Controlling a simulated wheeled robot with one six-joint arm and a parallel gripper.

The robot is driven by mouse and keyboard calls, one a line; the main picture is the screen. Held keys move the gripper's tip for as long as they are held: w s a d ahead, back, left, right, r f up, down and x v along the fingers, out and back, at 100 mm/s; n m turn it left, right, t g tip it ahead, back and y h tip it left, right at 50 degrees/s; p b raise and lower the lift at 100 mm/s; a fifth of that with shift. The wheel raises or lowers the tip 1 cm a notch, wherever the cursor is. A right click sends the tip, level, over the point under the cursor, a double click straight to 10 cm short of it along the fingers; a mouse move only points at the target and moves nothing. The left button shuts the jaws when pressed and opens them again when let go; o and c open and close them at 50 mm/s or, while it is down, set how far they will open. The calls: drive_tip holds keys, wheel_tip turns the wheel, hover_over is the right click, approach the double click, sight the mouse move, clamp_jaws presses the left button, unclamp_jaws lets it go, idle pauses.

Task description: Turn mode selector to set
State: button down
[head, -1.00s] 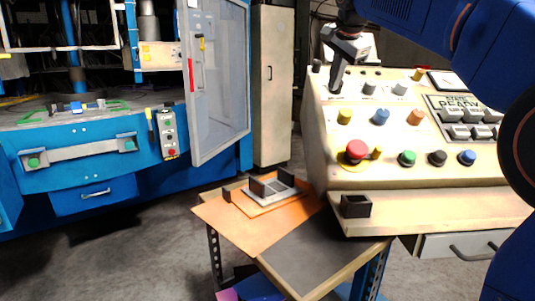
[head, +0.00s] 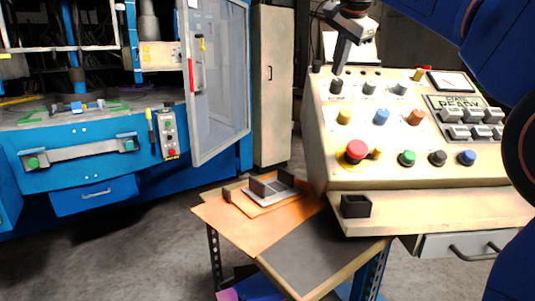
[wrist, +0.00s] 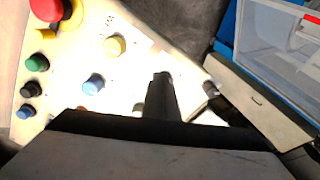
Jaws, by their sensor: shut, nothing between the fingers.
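The cream control panel (head: 322,130) fills the right of the head view. Three dark selector knobs stand in its top row: a left one (head: 336,87), a middle one (head: 369,88) and a right one (head: 401,88). Their labels are too small to read, so I cannot tell which is the mode selector. My gripper (head: 339,72) is shut and empty, pointing down just above the left knob, seemingly apart from it. In the wrist view my gripper (wrist: 161,76) shows as a dark closed finger pair over the panel, partly hiding the top row.
Below the knobs are yellow (head: 344,117), blue (head: 381,117) and orange (head: 415,118) buttons, and a red mushroom button (head: 356,151). A small cart (head: 225,215) stands below left.

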drive_tip(key=shift+w+a+f+m, duration=0.2)
drive_tip(key=shift+w+f+m, duration=0.3)
drive_tip(key=shift+w+m, duration=0.55)
drive_tip(key=shift+w+a+f+m, duration=0.15)
drive_tip(key=shift+w+f+m, duration=0.3)
drive_tip(key=shift+w+m, duration=0.5)
drive_tip(key=shift+w+a+f+m, duration=0.2)
drive_tip(key=shift+w+f+m, duration=0.3)
drive_tip(key=shift+w+m, duration=0.55)
drive_tip(key=shift+d+f+n, duration=0.15)
drive_tip(key=shift+n, duration=0.1)
drive_tip(key=shift+a, duration=0.45)
drive_tip(key=v, duration=0.6)
drive_tip(key=shift+s, duration=0.1)
